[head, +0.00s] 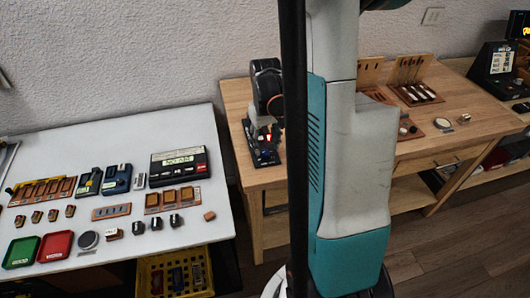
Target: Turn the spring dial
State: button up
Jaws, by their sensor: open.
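My gripper (271,131) is at the left end of the wooden table, low over a dark device (263,153) with small red and white parts. It is small and partly merged with the dark device, and its jaws are open. I cannot tell whether it touches the device. The spring dial cannot be picked out clearly; the top of the dark device is partly covered by my arm and gripper.
My arm and column block the middle of the view. The wooden table (236,96) holds wooden racks (412,94) at right. A white table (40,135) at left carries small devices, a green tray (21,252) and a red tray (55,246). A yellow crate (146,275) stands below.

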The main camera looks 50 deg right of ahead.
aim_at(265, 151)
jog(key=shift+f+b, duration=0.4)
jog(key=shift+f, duration=1.25)
grip_shut()
jog(key=shift+m, duration=1.3)
grip_release()
notch_tip(265, 151, up, 12)
